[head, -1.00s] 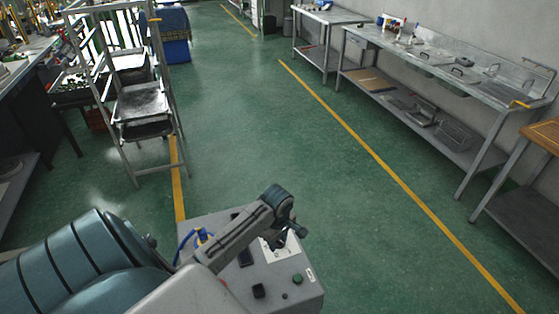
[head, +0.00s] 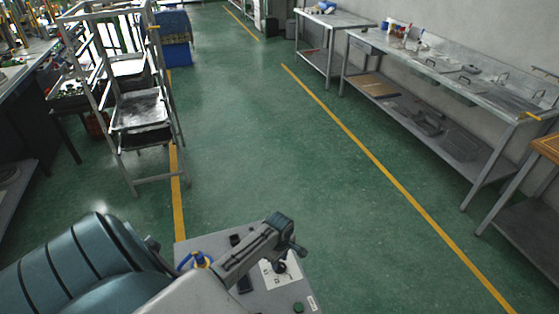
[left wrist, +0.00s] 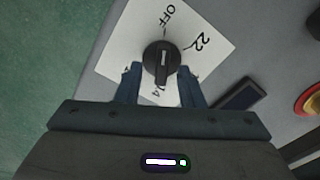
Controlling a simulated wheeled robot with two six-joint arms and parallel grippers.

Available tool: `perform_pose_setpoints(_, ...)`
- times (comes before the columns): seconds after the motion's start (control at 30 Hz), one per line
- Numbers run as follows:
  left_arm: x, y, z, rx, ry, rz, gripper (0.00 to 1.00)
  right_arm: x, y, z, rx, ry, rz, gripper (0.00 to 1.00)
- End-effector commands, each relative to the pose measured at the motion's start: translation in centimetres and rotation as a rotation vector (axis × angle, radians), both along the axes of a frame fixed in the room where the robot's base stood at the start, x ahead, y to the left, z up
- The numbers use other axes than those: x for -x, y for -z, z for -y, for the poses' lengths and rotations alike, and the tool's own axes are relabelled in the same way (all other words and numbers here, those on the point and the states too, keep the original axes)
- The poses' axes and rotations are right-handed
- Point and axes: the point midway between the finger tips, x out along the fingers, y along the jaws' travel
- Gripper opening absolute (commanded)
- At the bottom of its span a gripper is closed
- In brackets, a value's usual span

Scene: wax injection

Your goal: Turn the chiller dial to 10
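The chiller dial (left wrist: 161,62) is a round black knob with a raised grip and a white mark. In the left wrist view it sits on a white label plate (left wrist: 118,50) showing OFF, 22 and, partly covered, what looks like 14. The white mark points up the picture, roughly toward OFF. No 10 is readable. My left gripper (left wrist: 158,74) is open, one finger on each side of the knob's lower part, with small gaps; contact cannot be told. In the head view the left gripper (head: 287,254) is over the plate on the grey chiller box (head: 215,247), hiding the dial. My right gripper is out of view.
A red and yellow emergency button (left wrist: 309,97) and a dark display (left wrist: 236,94) are beside the plate. A green button (head: 298,307) is at the box's front. A metal rack (head: 140,108) stands at left, steel benches (head: 450,72) at right. The green floor between is clear.

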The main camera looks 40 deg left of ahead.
Motion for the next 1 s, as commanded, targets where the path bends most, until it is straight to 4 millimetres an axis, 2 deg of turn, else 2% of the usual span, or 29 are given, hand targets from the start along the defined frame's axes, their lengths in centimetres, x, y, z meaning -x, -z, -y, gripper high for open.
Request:
perform_pose_setpoints(0.13,0.06,0.89,0.05,0.0,0.001,-0.001,0.35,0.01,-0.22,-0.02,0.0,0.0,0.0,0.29)
perform_pose_setpoints(0.4,0.05,1.08,0.05,0.0,0.001,-0.001,0.35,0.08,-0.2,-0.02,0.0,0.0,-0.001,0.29)
perform_pose_setpoints(0.43,0.05,1.08,0.05,0.0,0.001,0.0,0.33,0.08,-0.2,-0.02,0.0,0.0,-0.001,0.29)
perform_pose_setpoints(0.6,0.04,1.06,0.04,0.0,0.001,0.0,0.0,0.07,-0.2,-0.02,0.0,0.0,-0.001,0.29)
perform_pose_setpoints(1.0,0.02,1.01,0.04,0.0,0.047,0.0,0.0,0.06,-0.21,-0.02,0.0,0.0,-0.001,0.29)
